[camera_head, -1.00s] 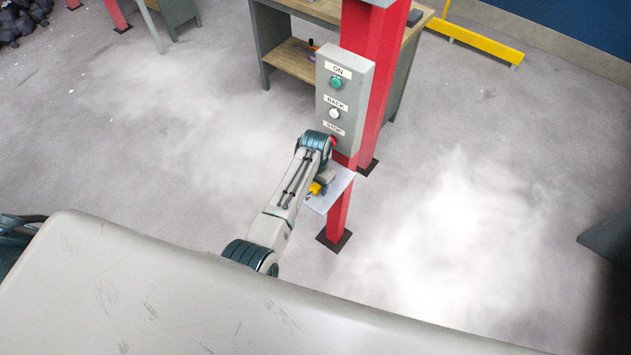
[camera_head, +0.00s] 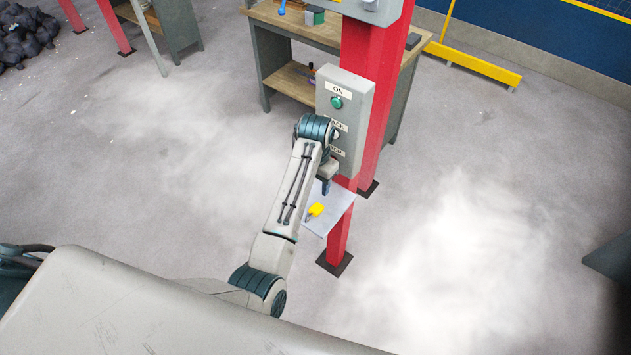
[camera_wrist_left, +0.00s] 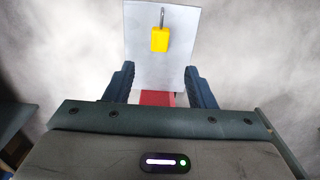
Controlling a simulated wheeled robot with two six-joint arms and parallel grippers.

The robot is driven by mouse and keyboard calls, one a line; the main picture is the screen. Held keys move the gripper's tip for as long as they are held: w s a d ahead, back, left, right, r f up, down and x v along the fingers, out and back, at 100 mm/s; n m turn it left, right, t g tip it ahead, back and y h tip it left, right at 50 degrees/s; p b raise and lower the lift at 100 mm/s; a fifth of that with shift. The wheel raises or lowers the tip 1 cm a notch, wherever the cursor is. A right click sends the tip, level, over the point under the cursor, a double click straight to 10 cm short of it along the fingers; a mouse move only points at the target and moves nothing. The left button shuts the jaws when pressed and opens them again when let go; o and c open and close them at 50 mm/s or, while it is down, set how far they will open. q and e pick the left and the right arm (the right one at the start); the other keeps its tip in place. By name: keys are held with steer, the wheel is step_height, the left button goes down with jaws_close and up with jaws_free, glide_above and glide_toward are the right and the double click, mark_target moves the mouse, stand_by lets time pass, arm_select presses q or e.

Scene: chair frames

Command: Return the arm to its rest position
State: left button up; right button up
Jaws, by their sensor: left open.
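My left arm reaches up to a grey control box (camera_head: 354,90) on a red post. The left gripper (camera_head: 326,182) points down in front of the box's lower part, above a small pale shelf (camera_head: 343,207). In the left wrist view the left gripper (camera_wrist_left: 160,82) is open, its two dark fingers apart with nothing between them. A yellow padlock (camera_head: 316,210) lies on the shelf; it also shows in the left wrist view (camera_wrist_left: 160,39), beyond the fingers. My arm partly covers the BACK and STOP labels. My right gripper is not in view.
The red post (camera_head: 337,238) stands on the grey floor. A workbench (camera_head: 290,78) with a wooden top is behind it. A yellow floor rail (camera_head: 474,66) lies at the back right, and dark rubble (camera_head: 27,38) at the back left. The floor left of the post is clear.

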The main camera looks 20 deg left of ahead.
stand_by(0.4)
arm_select(q)
steer(key=s+a+f+n+t, duration=0.15)
steer(key=s+a, duration=0.25)
steer(key=s, duration=0.4)
steer(key=s+a+f+n, duration=0.1)
steer(key=s+a+f, duration=0.1)
steer(key=s+a, duration=0.5)
steer(key=s+r+t+y, duration=0.1)
steer(key=s+r, duration=0.3)
steer(key=s, duration=0.4)
steer(key=s+r+t, duration=0.1)
steer(key=s+r, duration=0.3)
steer(key=s, duration=0.5)
step_height(320, 180, down, 34)
steer(key=a+g+b, duration=0.1)
steer(key=a+b, duration=0.2)
steer(key=b, duration=0.1)
steer(key=s+f+b, duration=0.1)
steer(key=s+f, duration=0.8)
steer(key=f, duration=0.2)
steer(key=s+a+f+n+g+b, duration=0.1)
steer(key=s+f+b, duration=0.1)
steer(key=s+f, duration=0.7)
step_height(320, 180, down, 4)
steer(key=shift+s+r+b, duration=0.25)
steer(key=shift+b, duration=0.05)
